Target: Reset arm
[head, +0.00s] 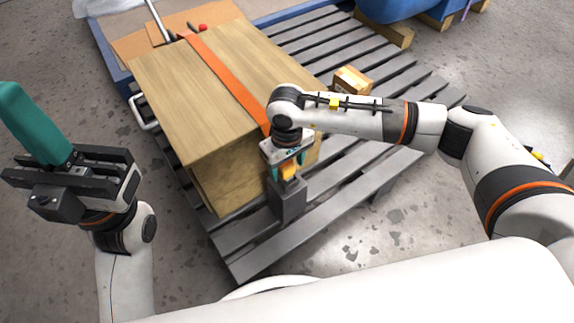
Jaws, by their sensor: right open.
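My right gripper (286,168) points down in the middle of the head view, by the near right corner of a wooden box. It is open. Its teal finger parts are on either side of a small orange-yellow piece (289,172) on top of a grey block (289,203); I cannot tell whether they touch it. My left gripper (35,125) is raised at the far left, away from the pallet, with a long teal part pointing up and left. I cannot tell whether its fingers are apart.
The wooden box (175,95) with an orange strap (228,82) lies on a grey slatted pallet (340,185). A small cardboard box (352,80) sits on the slats behind my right forearm. A blue object (400,8) is at the back. Speckled floor (400,235) is clear at the front right.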

